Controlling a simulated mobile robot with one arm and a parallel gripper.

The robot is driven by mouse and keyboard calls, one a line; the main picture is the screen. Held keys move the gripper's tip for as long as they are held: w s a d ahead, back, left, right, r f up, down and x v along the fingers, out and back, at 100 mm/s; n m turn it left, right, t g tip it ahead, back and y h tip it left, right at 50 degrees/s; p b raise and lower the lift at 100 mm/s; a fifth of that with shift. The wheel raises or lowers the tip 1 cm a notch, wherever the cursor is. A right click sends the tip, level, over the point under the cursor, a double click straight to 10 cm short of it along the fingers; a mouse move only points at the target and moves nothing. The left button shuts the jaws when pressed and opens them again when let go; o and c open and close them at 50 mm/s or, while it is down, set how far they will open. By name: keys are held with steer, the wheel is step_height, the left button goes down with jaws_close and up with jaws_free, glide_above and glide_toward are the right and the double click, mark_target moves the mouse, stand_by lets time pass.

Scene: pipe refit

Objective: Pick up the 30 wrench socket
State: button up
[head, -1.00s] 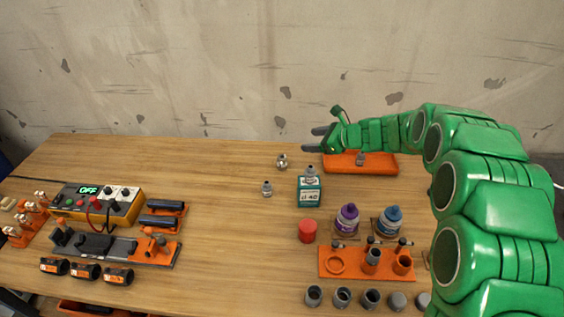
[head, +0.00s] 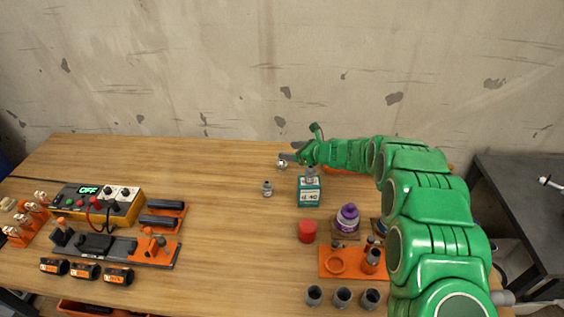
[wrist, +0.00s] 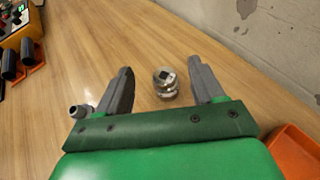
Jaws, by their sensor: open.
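My gripper (head: 289,152) is open at the back of the table. In the wrist view its two jaws (wrist: 161,68) stand on either side of a shiny metal wrench socket (wrist: 166,83) with a dark square hole in its top. Gaps show on both sides of it. The same socket (head: 281,164) shows partly in the head view at the fingertips. A second, smaller socket (head: 267,188) stands nearer the front; it also shows left of the left jaw in the wrist view (wrist: 77,111). A third socket (head: 310,171) sits on a teal box. No size marking is readable on the sockets.
The teal box (head: 309,192) stands just in front of my gripper. An orange tray (wrist: 298,150) lies close at the right in the wrist view. A red cap (head: 307,231) and a purple bottle (head: 347,218) stand further forward. The table's middle is clear.

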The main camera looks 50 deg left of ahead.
mark_target(282, 162)
steer(key=shift+f, duration=0.5)
steer(key=f, duration=0.1)
steer(key=a+f, duration=0.1)
steer(key=f, duration=0.1)
steer(key=shift+s+a+f, duration=0.1)
steer(key=shift+s+a, duration=0.05)
steer(key=shift+a, duration=0.05)
steer(key=shift+s+a+f, duration=0.15)
steer(key=shift+a+f, duration=0.05)
steer(key=shift+a, duration=0.45)
steer(key=c, duration=1.2)
